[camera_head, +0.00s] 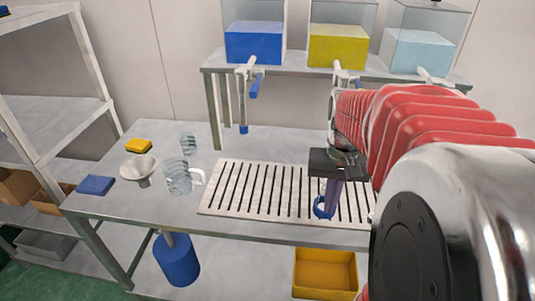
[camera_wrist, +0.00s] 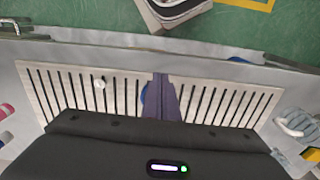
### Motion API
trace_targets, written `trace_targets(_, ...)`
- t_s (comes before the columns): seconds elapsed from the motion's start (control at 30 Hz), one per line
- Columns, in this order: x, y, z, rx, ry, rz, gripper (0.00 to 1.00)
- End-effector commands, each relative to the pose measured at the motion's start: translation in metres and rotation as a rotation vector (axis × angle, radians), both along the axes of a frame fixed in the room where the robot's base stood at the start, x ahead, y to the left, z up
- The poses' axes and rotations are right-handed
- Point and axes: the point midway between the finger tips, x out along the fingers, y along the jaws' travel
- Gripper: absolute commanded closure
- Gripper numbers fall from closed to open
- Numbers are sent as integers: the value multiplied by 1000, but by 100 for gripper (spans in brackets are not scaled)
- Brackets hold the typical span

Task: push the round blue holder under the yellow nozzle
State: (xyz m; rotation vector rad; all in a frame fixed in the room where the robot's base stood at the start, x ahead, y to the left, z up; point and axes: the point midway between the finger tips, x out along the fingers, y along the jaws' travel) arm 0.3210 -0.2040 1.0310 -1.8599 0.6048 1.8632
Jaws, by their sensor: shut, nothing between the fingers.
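The round blue holder (camera_head: 318,210) shows as a blue ring low on the slotted drip rack, right at my fingertips in the head view. In the wrist view only a sliver of the blue holder (camera_wrist: 143,95) shows, just left of my fingers. My gripper (camera_head: 329,204) points down at the rack, fingers together and empty. In the wrist view my gripper (camera_wrist: 161,78) is a narrow purple shape over the slats. Fingers and holder look touching or very close; I cannot tell which. The yellow tank (camera_head: 337,46) stands on the back shelf; its nozzle tip is hidden behind my arm.
The pale slotted rack (camera_head: 232,187) lies on the table. The rack's left part is clear.

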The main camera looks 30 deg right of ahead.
Motion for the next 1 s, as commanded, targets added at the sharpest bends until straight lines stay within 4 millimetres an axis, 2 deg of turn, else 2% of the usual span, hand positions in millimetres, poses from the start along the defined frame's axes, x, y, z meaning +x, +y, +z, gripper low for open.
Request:
trace_targets(0.37,-2,-2,-8,1,2,-8,100)
trace_targets(1.0,-3,-2,-96,1,2,-9,100)
